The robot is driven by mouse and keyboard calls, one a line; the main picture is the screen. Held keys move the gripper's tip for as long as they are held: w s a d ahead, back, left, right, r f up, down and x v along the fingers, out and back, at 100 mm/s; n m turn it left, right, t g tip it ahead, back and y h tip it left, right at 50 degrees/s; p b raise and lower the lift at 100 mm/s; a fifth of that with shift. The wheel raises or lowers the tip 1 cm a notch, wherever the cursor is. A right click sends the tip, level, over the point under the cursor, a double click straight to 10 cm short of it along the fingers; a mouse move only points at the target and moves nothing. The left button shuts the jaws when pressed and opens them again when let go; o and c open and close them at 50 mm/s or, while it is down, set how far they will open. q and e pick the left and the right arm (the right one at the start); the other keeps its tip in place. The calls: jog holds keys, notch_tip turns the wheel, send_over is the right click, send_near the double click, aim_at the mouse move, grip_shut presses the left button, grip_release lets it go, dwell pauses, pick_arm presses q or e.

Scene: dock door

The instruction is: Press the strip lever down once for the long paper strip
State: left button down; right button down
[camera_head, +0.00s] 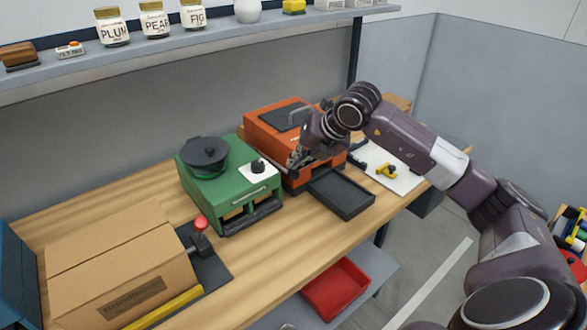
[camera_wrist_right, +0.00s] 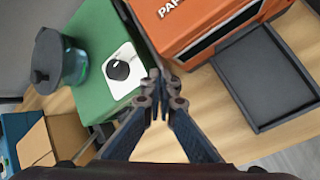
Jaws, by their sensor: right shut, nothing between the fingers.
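The orange machine (camera_head: 265,131) stands on the bench, with a flat black tray (camera_head: 343,194) in front of it. In the right wrist view the orange machine (camera_wrist_right: 190,22) shows part of a label beginning "PAP", and the tray (camera_wrist_right: 268,82) lies at right. My right gripper (camera_head: 297,158) is at the orange machine's front left, by the gap to the green machine. In the wrist view the right gripper (camera_wrist_right: 160,82) is shut and empty. A thin grey bar (camera_head: 296,115) shows by the orange machine's top; I cannot tell whether it is the strip lever. My left gripper is out of view.
A green machine (camera_head: 228,196) with a black pot and white dial stands close left. A red-knobbed lever (camera_head: 201,224) on a dark base sits beside a cardboard box (camera_head: 115,262). A white board (camera_head: 398,177) with yellow parts lies at right. A red bin (camera_head: 335,288) is below.

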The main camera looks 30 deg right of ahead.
aim_at(298, 174)
jog(key=shift+s+f+b, duration=0.2)
jog(key=shift+f+b, duration=0.85)
jog(key=shift+f, duration=0.05)
jog(key=shift+s+f+b, duration=0.15)
jog(key=shift+f+b, duration=0.9)
jog(key=shift+f, duration=0.05)
dwell(1.5)
dwell(0.5)
jog(key=shift+w+r+p, duration=0.15)
jog(key=shift+r+p, duration=0.6)
jog(key=shift+r, duration=0.3)
jog(key=shift+w+r+p, duration=0.2)
jog(key=shift+r+p, duration=0.55)
jog(key=shift+r, duration=0.3)
jog(key=shift+w+r+p, duration=0.15)
jog(key=shift+r+p, duration=0.6)
jog(key=shift+r, duration=0.3)
jog(key=r+p, duration=0.2)
jog(key=r, duration=0.1)
jog(key=r+p, duration=0.2)
jog(key=shift+w, duration=0.35)
jog(key=shift+f, duration=0.1)
